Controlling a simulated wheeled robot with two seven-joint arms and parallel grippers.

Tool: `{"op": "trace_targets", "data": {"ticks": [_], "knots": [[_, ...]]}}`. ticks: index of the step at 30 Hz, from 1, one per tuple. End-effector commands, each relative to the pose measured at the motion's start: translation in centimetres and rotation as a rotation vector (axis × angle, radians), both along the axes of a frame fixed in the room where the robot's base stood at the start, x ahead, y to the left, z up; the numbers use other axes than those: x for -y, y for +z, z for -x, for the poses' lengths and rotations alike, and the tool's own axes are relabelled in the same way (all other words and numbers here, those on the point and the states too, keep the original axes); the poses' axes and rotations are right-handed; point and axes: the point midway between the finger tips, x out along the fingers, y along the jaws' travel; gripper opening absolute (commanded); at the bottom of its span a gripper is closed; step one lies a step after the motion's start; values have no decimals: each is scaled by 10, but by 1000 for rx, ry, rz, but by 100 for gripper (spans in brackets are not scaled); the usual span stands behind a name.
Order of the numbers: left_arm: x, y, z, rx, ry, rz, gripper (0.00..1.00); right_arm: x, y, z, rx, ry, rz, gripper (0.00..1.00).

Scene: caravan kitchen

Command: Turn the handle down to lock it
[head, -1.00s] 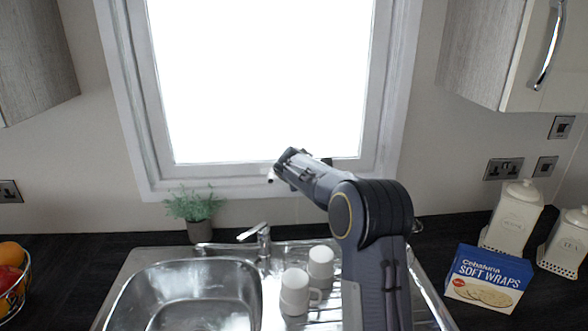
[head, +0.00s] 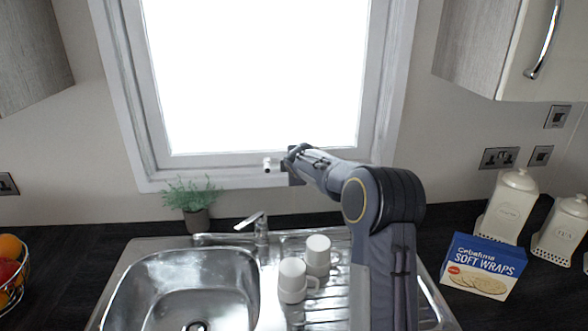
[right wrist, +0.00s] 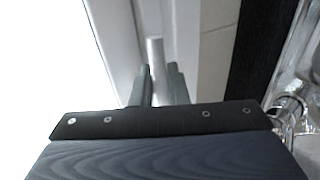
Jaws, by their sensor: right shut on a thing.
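The white window handle (head: 268,163) sits on the lower window frame (head: 200,172). In the head view only its left end shows beside my right gripper (head: 288,165). In the right wrist view, a pale bar of the handle (right wrist: 155,55) stands between the two fingers of my right gripper (right wrist: 160,80), which is shut on it. The wrist housing hides the lower part of the grip. My left gripper is not in view.
Below are a steel sink (head: 190,285), a tap (head: 261,235), two white mugs (head: 291,280) and a potted plant (head: 196,222). Upper cupboards flank the window.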

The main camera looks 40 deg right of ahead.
Motion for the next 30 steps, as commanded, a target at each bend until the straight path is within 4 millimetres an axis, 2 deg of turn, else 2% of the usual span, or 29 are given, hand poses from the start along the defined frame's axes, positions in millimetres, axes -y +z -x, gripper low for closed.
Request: {"op": "trace_targets", "data": {"ticks": [1, 2, 5, 6, 16, 25, 30], "knots": [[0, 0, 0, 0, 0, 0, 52, -1, -3, 0, -4, 0, -5, 0], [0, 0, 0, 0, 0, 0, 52, -1, -3, 0, -4, -1, -4, 18], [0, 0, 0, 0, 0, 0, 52, -1, -2, 0, -4, -1, -4, 31], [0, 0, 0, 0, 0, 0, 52, -1, -2, 0, -4, 0, -3, 32], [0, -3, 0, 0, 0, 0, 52, -3, 3, 4, 0, 0, -2, 32], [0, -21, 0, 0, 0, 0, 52, -23, 28, 40, 0, 1, -3, 32], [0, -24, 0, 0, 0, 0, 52, -30, 40, 54, -2, 1, -2, 32]]}}
